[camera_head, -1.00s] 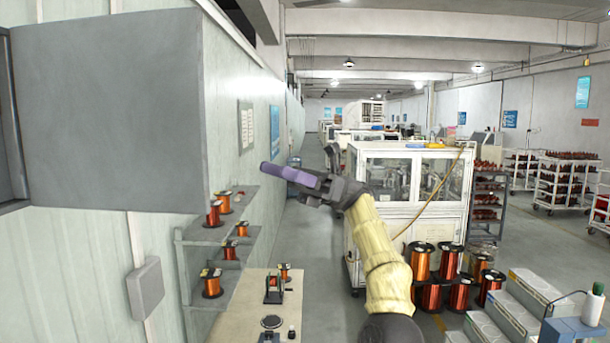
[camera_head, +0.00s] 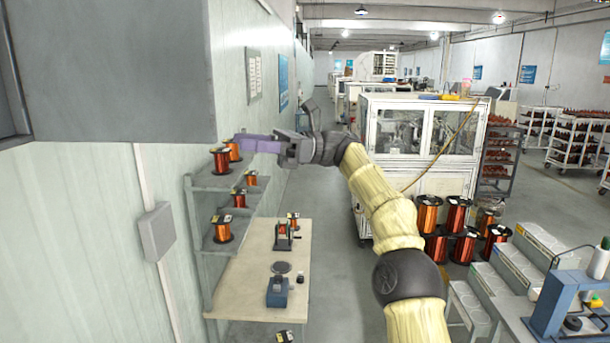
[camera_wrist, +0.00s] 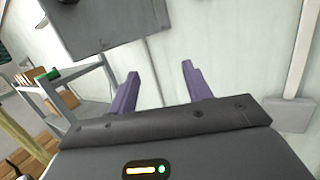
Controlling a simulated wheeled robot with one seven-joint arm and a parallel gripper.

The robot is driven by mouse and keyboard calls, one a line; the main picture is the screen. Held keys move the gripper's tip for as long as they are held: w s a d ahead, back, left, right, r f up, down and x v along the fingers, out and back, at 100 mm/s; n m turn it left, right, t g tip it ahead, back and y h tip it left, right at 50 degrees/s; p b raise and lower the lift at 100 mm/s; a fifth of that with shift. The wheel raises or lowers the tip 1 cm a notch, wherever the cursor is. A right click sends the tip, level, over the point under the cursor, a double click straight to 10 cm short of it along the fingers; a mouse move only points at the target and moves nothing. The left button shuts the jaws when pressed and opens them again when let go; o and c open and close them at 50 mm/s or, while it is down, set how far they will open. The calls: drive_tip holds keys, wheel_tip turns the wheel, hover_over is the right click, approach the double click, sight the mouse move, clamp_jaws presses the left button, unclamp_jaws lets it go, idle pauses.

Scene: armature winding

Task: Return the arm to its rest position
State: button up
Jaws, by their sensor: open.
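My gripper (camera_head: 240,143) is at the end of my cream-sleeved arm, raised in front of the upper wall shelf in the head view. Its purple fingers point left toward the wall. In the wrist view the two purple fingers of my gripper (camera_wrist: 158,85) stand apart with nothing between them. In the head view the fingers overlap the top copper wire spools (camera_head: 221,160); I cannot tell the exact gap.
A grey wall cabinet (camera_head: 110,70) hangs at upper left. Below the shelf (camera_head: 200,183) is a bench (camera_head: 250,255) with a small winding stand (camera_head: 283,236) and a blue device (camera_head: 278,292). A white machine (camera_head: 425,150) stands behind. The aisle floor (camera_head: 330,240) is clear.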

drive_tip(key=a+f+t+h+b, duration=0.2)
drive_tip(key=a+f+t+h, duration=0.1)
drive_tip(key=f, duration=0.8)
drive_tip(key=a+f+t+h+b, duration=0.2)
drive_tip(key=f+t+h+b, duration=0.15)
drive_tip(key=f, duration=0.85)
drive_tip(key=s+d+f+n+t+h+b, duration=0.1)
drive_tip(key=s+d+f+n+h, duration=0.15)
drive_tip(key=d+f, duration=0.4)
drive_tip(key=s+d+f+n+t+h+b, duration=0.1)
drive_tip(key=s+d+f+n+h+b, duration=0.2)
drive_tip(key=f, duration=0.7)
drive_tip(key=s+d+f+n+t+h+b, duration=0.1)
drive_tip(key=s+d+f+n+h+b, duration=0.3)
drive_tip(key=s+d+f, duration=1.4)
drive_tip(key=d+n+h, duration=0.2)
drive_tip(key=n, duration=0.2)
drive_tip(key=shift+s+d+f+h+b, duration=0.25)
drive_tip(key=shift+h+b, duration=0.05)
drive_tip(key=shift+b, duration=0.05)
drive_tip(key=shift+n+t, duration=0.25)
